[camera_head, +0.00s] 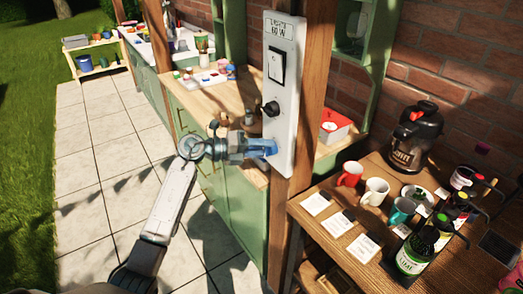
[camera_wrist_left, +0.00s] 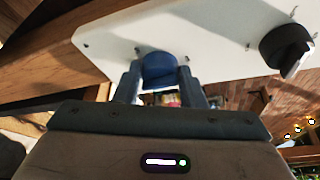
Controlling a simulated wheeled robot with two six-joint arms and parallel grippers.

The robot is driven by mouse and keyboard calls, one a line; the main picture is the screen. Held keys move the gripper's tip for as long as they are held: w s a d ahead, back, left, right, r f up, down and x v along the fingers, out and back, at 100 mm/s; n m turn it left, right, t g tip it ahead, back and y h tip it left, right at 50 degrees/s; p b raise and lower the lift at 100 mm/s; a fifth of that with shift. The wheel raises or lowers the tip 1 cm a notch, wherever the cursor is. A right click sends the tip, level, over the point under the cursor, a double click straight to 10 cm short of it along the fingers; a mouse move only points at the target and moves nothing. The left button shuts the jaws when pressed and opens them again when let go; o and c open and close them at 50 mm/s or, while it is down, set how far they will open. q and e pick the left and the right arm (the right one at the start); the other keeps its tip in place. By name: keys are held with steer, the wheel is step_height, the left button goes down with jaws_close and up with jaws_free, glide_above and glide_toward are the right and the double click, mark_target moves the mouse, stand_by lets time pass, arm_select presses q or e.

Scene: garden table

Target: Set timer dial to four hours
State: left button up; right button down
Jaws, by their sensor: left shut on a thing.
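A white panel (camera_head: 282,125) is mounted upright on a wooden post. It carries a black-framed rocker switch (camera_head: 276,65) near the top and a black knob (camera_head: 271,108) in the middle. My left gripper (camera_head: 262,148) reaches the lower part of the panel. In the left wrist view, its fingers (camera_wrist_left: 158,82) are shut on a blue dial (camera_wrist_left: 158,68), one on each side. The black knob (camera_wrist_left: 286,47) stands clear to the right there. Small tick marks show on the panel around both. The dial's pointer and setting cannot be read. My right gripper is out of view.
A green cabinet with a wooden top (camera_head: 215,95) stands behind the post. At right, a wooden table (camera_head: 318,232) holds mugs, cards, bottles and a black coffee urn (camera_head: 417,137). The paved floor (camera_head: 95,150) at left is clear.

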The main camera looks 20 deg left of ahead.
arm_select(q)
steer(key=shift+f+m, duration=0.1)
steer(key=shift+m, duration=0.2)
stand_by(0.4)
steer(key=o, duration=1)
steer(key=shift+s+a+b, duration=0.25)
steer(key=shift+a+b, duration=0.1)
steer(key=shift+a, duration=0.05)
steer(key=shift+r+b+v, duration=0.2)
steer(key=shift+b+v, duration=1.55)
steer(key=shift+v, duration=3.15)
steer(key=shift+d, duration=0.1)
